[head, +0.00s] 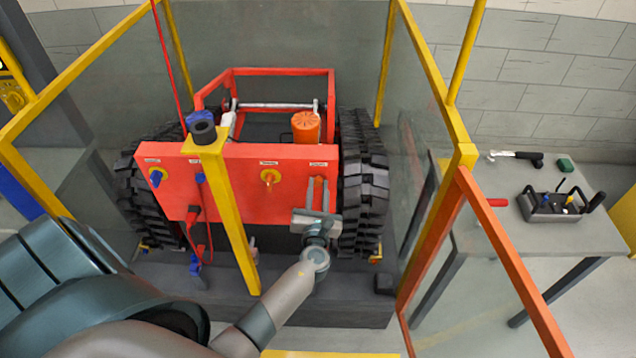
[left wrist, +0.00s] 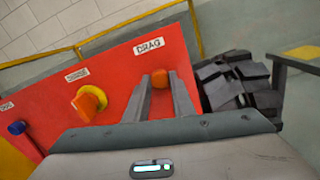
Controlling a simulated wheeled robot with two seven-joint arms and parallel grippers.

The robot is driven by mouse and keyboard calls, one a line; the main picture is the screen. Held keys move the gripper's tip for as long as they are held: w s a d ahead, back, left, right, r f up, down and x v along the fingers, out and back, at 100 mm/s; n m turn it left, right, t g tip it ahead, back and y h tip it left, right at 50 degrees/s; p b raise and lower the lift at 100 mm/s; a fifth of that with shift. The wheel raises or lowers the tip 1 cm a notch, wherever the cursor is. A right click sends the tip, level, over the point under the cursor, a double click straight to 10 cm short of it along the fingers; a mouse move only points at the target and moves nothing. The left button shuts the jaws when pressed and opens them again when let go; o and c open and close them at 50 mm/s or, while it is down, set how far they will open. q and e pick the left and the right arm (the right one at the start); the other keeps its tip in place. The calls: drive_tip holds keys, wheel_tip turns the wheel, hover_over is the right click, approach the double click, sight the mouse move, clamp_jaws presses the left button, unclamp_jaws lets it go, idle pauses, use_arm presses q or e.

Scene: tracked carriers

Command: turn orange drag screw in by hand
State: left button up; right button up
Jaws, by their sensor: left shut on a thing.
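The orange drag screw (left wrist: 159,79) is on the red front panel (left wrist: 120,85) of the tracked carrier, under the label DRAG. In the left wrist view its head shows between the tips of my two fingers. My left gripper (head: 318,186) is shut on it at the lower right of the panel (head: 240,160) in the head view. There the fingers mostly hide the screw. How deep the screw sits cannot be told. My right gripper is not in view.
An orange knob on a yellow base (head: 269,177) and a blue knob (head: 157,177) are farther left on the panel. A yellow post (head: 225,210) stands before it. Black tracks (head: 362,185) flank it. A side table (head: 490,235) holds a tool tray (head: 548,214).

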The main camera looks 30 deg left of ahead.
use_arm(q)
drive_tip(key=shift+f+m, duration=0.1)
drive_tip(key=shift+m, duration=0.4)
drive_tip(key=m, duration=0.8)
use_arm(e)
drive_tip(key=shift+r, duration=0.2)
use_arm(q)
drive_tip(key=o, duration=0.9)
